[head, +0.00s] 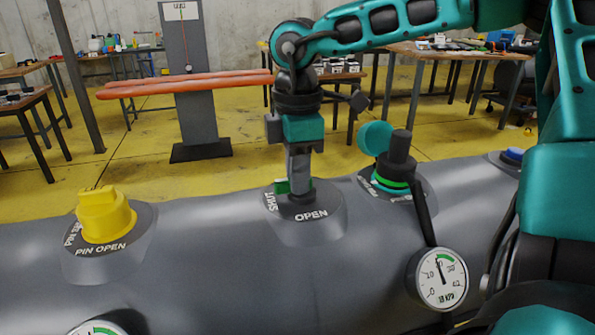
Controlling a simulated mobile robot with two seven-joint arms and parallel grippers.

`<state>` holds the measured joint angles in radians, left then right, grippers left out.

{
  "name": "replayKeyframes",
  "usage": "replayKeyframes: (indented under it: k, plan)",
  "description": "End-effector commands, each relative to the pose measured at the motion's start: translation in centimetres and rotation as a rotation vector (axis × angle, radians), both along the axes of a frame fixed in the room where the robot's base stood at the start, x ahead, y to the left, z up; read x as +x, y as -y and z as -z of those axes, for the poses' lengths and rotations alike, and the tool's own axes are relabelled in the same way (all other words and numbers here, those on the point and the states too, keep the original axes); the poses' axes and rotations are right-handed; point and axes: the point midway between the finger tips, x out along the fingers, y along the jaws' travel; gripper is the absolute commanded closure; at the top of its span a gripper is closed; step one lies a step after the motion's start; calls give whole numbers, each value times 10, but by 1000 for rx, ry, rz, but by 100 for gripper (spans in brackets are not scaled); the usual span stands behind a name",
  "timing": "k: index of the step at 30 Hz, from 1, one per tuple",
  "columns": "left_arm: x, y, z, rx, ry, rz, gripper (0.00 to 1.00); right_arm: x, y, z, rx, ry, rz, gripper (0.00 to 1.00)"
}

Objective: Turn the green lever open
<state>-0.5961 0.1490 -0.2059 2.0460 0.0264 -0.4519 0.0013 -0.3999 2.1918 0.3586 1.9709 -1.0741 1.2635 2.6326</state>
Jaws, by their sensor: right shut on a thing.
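The green lever (281,187) sits on a dark round valve base (318,214) on the grey inflatable boat tube. The base is marked SHUT at its left and OPEN at its front. Only a small part of the lever shows, on the left of my fingers; the rest is hidden behind them. My right gripper (298,186) points down from above and is shut on the green lever. Its arm reaches in from the upper right. My left gripper is not in view.
A yellow cap (105,215) marked PIN OPEN stands on the tube at the left. A dark hose fitting with a green ring (393,182) and a pressure gauge (441,279) are at the right. Orange tubes (185,85) and work tables stand behind.

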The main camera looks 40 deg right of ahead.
Motion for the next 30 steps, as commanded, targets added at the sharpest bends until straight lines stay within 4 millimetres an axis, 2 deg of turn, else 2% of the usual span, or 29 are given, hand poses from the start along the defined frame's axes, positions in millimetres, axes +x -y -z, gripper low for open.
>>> replayKeyframes:
  k: [8, 14, 20, 30]
  plan:
    - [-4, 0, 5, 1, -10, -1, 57, 0, 0, 0, -1, 0, -14, 100]
    - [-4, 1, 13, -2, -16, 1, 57, 0, 0, 1, -1, 3, -88, 100]
    - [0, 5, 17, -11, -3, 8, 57, -1, 0, 3, -3, 4, -234, 100]
    - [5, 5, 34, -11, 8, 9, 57, -4, -1, 1, -3, 3, -553, 100]
